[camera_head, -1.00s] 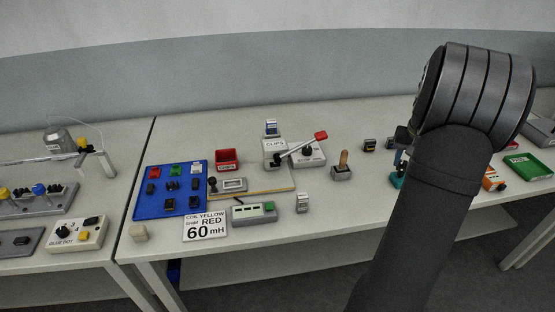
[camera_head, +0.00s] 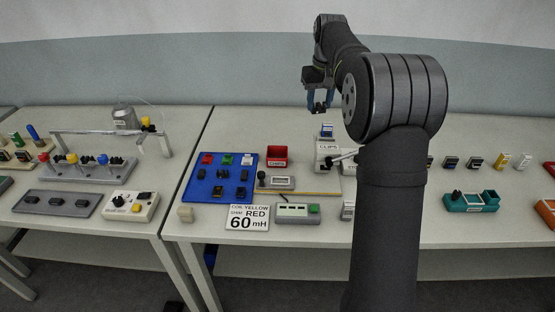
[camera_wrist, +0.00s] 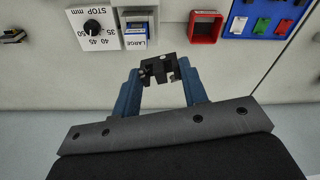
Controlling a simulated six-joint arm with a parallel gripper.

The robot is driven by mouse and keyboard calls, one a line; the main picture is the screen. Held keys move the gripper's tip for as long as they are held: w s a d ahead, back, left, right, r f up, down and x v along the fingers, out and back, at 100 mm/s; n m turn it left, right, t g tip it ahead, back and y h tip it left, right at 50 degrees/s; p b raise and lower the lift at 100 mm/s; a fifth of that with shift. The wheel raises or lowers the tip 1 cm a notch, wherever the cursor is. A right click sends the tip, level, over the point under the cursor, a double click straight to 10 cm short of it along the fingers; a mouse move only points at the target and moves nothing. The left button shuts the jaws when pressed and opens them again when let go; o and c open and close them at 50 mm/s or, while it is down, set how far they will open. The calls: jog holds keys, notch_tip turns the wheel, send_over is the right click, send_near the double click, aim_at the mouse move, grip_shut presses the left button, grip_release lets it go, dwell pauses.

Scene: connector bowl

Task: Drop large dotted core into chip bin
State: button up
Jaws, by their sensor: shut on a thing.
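My gripper (camera_head: 320,108) is shut on the large dotted core, a small black block with pale dots. The core (camera_wrist: 159,69) shows between the blue fingertips in the wrist view. In the head view the gripper is raised above the back of the middle table. The chip bin (camera_head: 277,163), a red open box with a small label on its front, stands on that table, lower and left of the gripper in the picture. In the wrist view the bin (camera_wrist: 205,40) is above and right of the core, apart from it. The bin's inside looks empty.
A box marked LARGE (camera_wrist: 137,42) and a STOP dial box (camera_wrist: 94,29) stand beside the bin. A blue board (camera_head: 220,198) with coloured blocks lies left of the bin. My arm hides part of the table to the right.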

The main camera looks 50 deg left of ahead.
jog(key=s+a+f+m, duration=0.1)
jog(key=s+a+f, duration=0.2)
jog(key=a+f, duration=0.2)
jog(key=s+a+f+m, duration=0.2)
jog(key=a+f, duration=0.3)
jog(key=f, duration=0.4)
jog(key=shift+s, duration=0.4)
jog(key=o, duration=1.1)
jog(key=r, duration=0.5)
jog(key=s+d+r, duration=0.1)
jog(key=r, duration=1.1)
jog(key=shift+s+d+r, duration=0.1)
jog(key=shift+s+d, duration=0.15)
jog(key=shift+d, duration=0.05)
